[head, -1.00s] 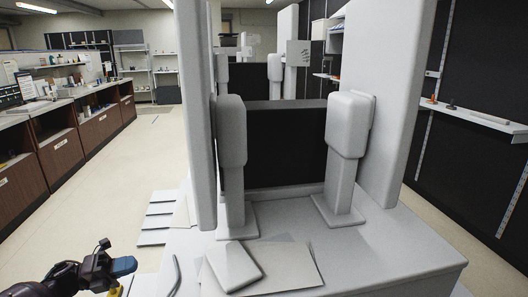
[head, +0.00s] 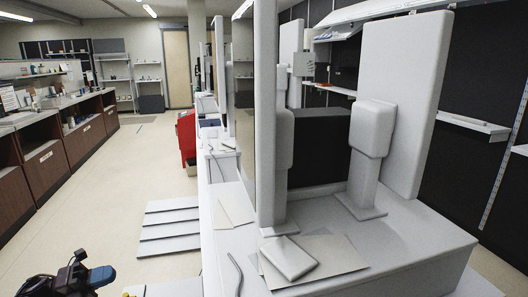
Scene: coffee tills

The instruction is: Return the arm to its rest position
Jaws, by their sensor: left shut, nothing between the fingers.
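My left gripper (head: 101,276) shows at the bottom left of the head view, with dark links and blue fingers. It is shut and empty, and it hangs over the pale floor to the left of the white counter (head: 428,254). It appears apart from the counter. Most of my left arm is cut off by the lower edge of the view.
The counter carries grey upright stands (head: 370,150), a tall panel (head: 405,105), a flat white block (head: 288,257) and thin sheets. Pale slabs (head: 165,225) lie on the floor beside it. Wooden cabinets (head: 45,165) line the left; the aisle (head: 125,175) between is open.

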